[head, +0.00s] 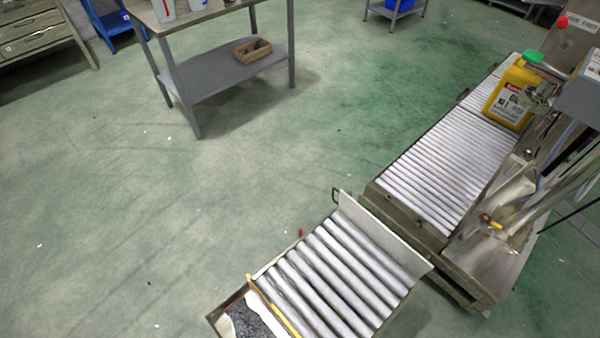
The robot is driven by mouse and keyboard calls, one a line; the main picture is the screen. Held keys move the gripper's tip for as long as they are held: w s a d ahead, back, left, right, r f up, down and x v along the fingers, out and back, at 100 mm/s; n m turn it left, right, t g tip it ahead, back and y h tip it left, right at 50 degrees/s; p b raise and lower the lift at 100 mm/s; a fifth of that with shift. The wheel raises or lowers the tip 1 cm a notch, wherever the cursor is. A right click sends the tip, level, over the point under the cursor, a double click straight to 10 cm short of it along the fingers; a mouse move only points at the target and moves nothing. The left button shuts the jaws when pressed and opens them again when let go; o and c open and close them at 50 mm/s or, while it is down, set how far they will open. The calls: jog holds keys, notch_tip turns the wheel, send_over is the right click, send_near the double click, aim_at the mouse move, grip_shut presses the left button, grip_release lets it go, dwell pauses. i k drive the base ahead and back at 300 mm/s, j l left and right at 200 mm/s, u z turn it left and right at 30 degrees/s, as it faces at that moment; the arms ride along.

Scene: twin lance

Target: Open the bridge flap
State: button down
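A pale flat plate (386,236) stands on edge along the far end of the near roller section (335,275). It looks like the bridge flap, raised steeply between the near rollers and the far roller conveyor (448,165). A small dark loop handle (336,195) shows at its left end. A narrow gap shows between the two conveyors beside the plate. I cannot make out the plate's hinge. My gripper is not in view.
A yellow jug (511,95) with a green cap stands on the far conveyor, close to metal machinery (530,190) at the right. A grey-shelved workbench (225,72) stands at the upper left. The green floor (220,200) left of the conveyors is clear.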

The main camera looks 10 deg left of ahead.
aim_at(418, 265)
jog(key=i+j+u, duration=0.15)
jog(key=i, duration=0.25)
jog(key=j, duration=0.3)
jog(key=k+j, duration=0.15)
jog(key=j+z, duration=0.35)
jog(key=j, duration=1.35)
jog(key=i+j+z, duration=0.25)
jog(key=i+j, duration=0.2)
jog(key=j, duration=0.25)
jog(key=i+z, duration=0.15)
jog(key=i, duration=0.4)
